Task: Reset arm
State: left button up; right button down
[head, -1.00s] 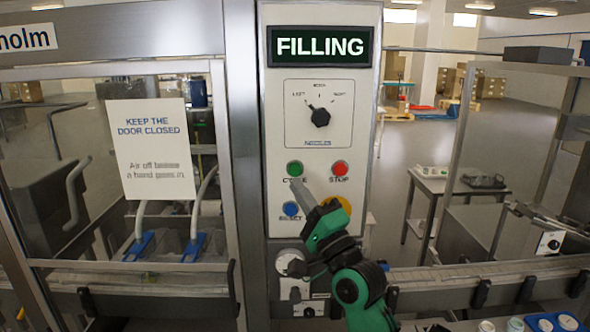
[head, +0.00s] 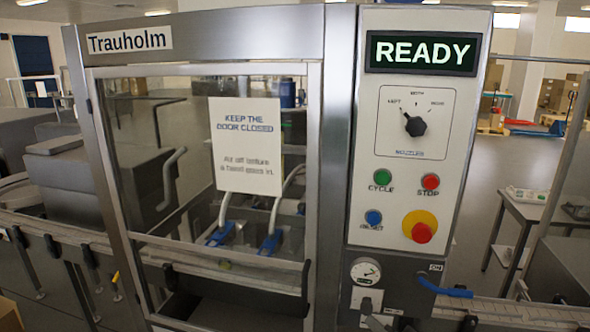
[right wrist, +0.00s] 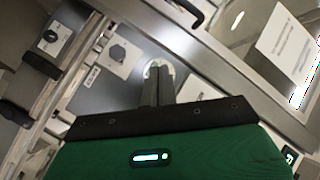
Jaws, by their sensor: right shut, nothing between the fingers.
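My right gripper (right wrist: 158,78) shows in the right wrist view. Its two dark fingers are together with nothing between them, in front of a pale round part of the machine. Its green body fills the bottom of that view. I cannot make out the gripper clearly in the head view. My left gripper is in neither view. In the head view, the filling machine's panel (head: 362,200) has a display (head: 423,53) reading READY. Below are a needle dial (head: 415,126) turned toward LEFT, a green cycle button (head: 382,177), a red stop button (head: 430,182) and a blue reset button (head: 373,218).
A red emergency knob (head: 422,232) on yellow, a gauge (head: 366,272) and a blue lever (head: 445,288) are low on the panel. A glass door (head: 150,130) with a sign (head: 245,145) is at left, a table (head: 530,205) at right. The panel front looks clear.

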jog(key=s+d+f+n+g+h, duration=0.2)
jog(key=s+d+f+n+g, duration=0.3)
jog(key=s+f, duration=0.65)
jog(key=s+f+n+g+h, duration=0.3)
jog(key=s+f+g, duration=0.45)
jog(key=s, duration=0.75)
jog(key=s+f+b+x, duration=0.1)
jog(key=s+b+x, duration=0.15)
jog(key=x, duration=1.45)
jog(key=s+b+x, duration=0.1)
jog(key=s+x, duration=0.3)
jog(key=x, duration=1.4)
jog(key=s+d+f+b, duration=0.1)
jog(key=s+d+f, duration=0.1)
jog(key=s+f, duration=0.8)
jog(key=s+d+f+g+b, duration=0.1)
jog(key=s+d+f, duration=0.1)
jog(key=s+f, duration=0.8)
notch_tip(320, 180, down, 3)
jog(key=shift+s, duration=0.3)
